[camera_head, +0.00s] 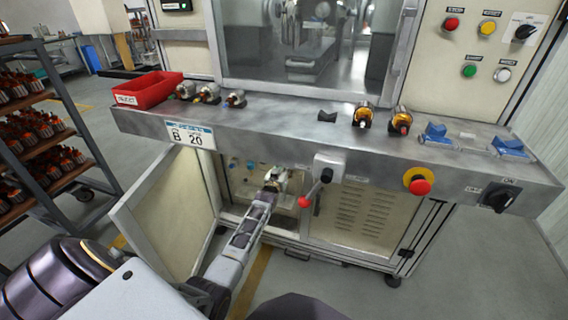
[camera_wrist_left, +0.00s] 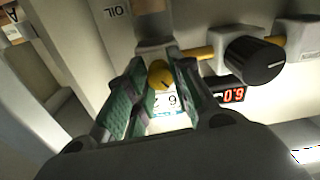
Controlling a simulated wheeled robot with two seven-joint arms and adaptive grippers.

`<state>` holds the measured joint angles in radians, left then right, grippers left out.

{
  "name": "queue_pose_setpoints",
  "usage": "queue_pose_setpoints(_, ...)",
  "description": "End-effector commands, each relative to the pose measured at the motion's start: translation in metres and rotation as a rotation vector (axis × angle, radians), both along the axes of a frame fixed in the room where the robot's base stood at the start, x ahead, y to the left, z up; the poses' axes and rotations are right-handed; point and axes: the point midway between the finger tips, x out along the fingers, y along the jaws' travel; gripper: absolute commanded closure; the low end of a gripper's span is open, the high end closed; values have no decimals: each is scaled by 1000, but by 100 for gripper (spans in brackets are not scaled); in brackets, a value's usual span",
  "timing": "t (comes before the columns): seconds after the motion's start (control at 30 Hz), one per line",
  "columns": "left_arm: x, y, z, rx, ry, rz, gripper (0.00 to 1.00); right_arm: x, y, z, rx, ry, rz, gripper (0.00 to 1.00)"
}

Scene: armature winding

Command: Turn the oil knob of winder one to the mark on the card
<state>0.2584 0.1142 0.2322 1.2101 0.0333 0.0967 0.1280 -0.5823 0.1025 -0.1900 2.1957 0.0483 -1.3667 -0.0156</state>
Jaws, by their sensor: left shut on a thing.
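In the left wrist view the green-padded fingers of my left gripper (camera_wrist_left: 158,85) are closed around a small yellow knob (camera_wrist_left: 161,74) with a dark mark on its face. An "OIL" label (camera_wrist_left: 116,13) is above and left of it. A white card with figures (camera_wrist_left: 170,101) shows partly behind the fingers; its full text is hidden. In the head view my left gripper (camera_head: 275,181) reaches into the open lower cabinet and the knob is too small to tell. A card reading "B 20" (camera_head: 191,135) is on the ledge's front. My right gripper is not in view.
A black knob (camera_wrist_left: 254,61) on a yellow pipe and a red-digit display (camera_wrist_left: 233,95) are right of my fingers. The cabinet door (camera_head: 165,215) stands open at the left. A red-balled lever (camera_head: 305,201) hangs just right of the gripper, under the ledge (camera_head: 290,135).

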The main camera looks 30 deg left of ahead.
Motion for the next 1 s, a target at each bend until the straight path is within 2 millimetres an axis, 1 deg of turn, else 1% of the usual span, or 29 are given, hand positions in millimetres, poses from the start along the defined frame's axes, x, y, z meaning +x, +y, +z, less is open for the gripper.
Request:
queue_pose_setpoints(0.2,0,0,1,200,50,0,100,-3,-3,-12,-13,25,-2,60)
queue_pose_setpoints(0.4,0,1,0,386,94,1,100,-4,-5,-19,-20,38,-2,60)
queue_pose_setpoints(0.7,0,0,-1,659,159,0,100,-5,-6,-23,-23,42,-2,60)
queue_pose_setpoints(1.0,0,0,-1,863,208,0,100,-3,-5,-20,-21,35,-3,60)
